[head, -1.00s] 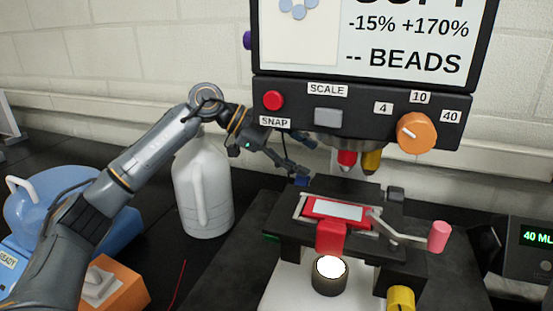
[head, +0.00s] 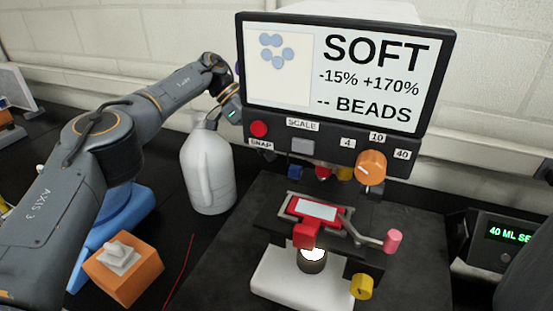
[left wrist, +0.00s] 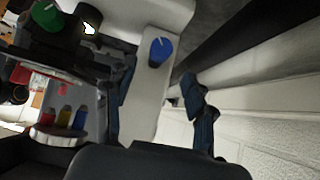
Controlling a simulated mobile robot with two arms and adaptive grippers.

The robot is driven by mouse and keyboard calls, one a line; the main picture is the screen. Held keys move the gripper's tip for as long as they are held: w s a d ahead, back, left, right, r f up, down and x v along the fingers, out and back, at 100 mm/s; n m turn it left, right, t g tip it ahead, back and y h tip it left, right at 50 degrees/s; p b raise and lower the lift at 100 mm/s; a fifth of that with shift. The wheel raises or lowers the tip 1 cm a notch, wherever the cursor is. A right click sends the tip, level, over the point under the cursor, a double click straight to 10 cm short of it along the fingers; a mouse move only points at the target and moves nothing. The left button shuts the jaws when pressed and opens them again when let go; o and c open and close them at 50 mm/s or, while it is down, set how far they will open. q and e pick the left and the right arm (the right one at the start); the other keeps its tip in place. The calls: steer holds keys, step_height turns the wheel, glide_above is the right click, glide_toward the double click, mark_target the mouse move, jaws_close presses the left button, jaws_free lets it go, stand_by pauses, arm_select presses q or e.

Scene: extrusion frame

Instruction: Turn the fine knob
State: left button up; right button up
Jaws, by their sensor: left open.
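A blue knob (left wrist: 161,50) with a white mark sits on a pale upright in the left wrist view. No label on it is readable, so I cannot tell whether it is the fine knob. My left gripper (left wrist: 159,80) is open, with one finger on each side of the line toward that knob. Nothing is between the fingers, and contact is not visible. In the head view the gripper is largely hidden behind the microscope's control panel (head: 332,152). A yellow knob (head: 361,287) is at the stage's front right, and a green knob (left wrist: 47,16) shows in the wrist view.
The panel carries an orange dial (head: 371,167) and a red button (head: 259,129); the screen (head: 345,75) reads SOFT. A red slide holder (head: 312,211) is on the stage. A white jug (head: 207,170) stands left, close to my arm. An orange box (head: 124,272) is at front left.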

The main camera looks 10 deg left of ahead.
mark_target(290, 168)
arm_select(q)
steer(key=shift+p+x, duration=1.2)
steer(key=shift+x, duration=2.4)
steer(key=shift+a+f, duration=0.1)
steer(key=shift+a, duration=0.1)
jaws_close()
steer(key=m+t+p, duration=0.1)
steer(key=t+p, duration=0.1)
steer(key=p, duration=0.1)
steer(key=shift+s, duration=0.25)
steer(key=shift+s+m+t+h+p, duration=0.15)
steer(key=shift+m+t+h+p, duration=0.65)
steer(key=shift+t, duration=0.8)
